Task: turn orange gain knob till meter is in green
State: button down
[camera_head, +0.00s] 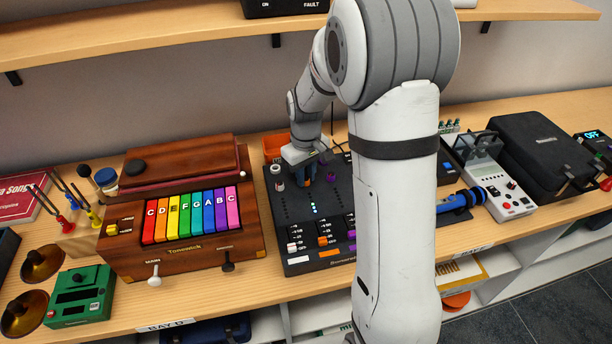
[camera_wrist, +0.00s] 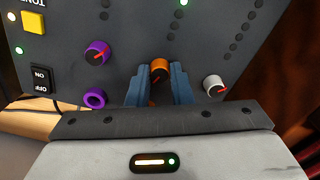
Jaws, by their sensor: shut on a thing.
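The orange gain knob (camera_wrist: 160,68) sits on the dark mixer panel, with an orange-red pointer line on its dark cap. My gripper (camera_wrist: 158,88) has its two blue fingers on either side of the knob and is shut on it. A column of small lights (camera_head: 314,208) on the mixer shows a few lit bluish-white.
A purple knob (camera_wrist: 97,52) and a white knob (camera_wrist: 215,85) flank the orange one closely. A purple ring (camera_wrist: 94,98) and a yellow button (camera_wrist: 33,22) are nearby. A wooden instrument with coloured keys (camera_head: 190,215) stands left of the mixer.

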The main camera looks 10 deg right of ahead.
aim_at(306, 178)
jog(key=m+b, duration=0.1)
jog(key=m, duration=0.4)
jog(key=shift+m, duration=0.4)
jog(key=shift+b, duration=0.3)
jog(key=c, duration=1.3)
grip_release()
notch_tip(306, 178, up, 8)
jog(key=shift+f+b, duration=0.25)
jog(key=shift+b, duration=0.05)
jog(key=shift+r, duration=0.2)
